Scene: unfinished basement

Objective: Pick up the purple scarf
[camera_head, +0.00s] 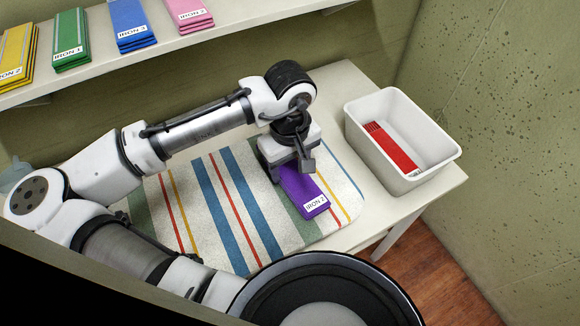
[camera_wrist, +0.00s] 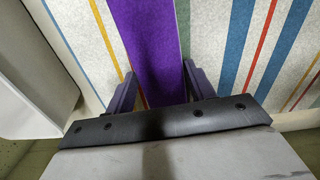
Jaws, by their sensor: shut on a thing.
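The purple scarf (camera_head: 304,190) is a folded strip with a white label reading "IRON 2". It lies on the striped mat (camera_head: 180,215) at the right of the table. My gripper (camera_head: 290,165) is over its far end, pointing down. In the wrist view the scarf (camera_wrist: 152,45) runs between the two fingers of my gripper (camera_wrist: 155,90), which are shut on it. The gripper body hides the scarf's far end in the head view. I cannot tell whether the scarf is lifted at all off the mat.
A white bin (camera_head: 390,172) holding a red folded scarf (camera_head: 388,146) stands right of the mat. It also edges the wrist view (camera_wrist: 35,75). A shelf (camera_head: 110,65) above carries yellow, green, blue and pink folded scarves. A speckled wall (camera_head: 500,140) is at the right.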

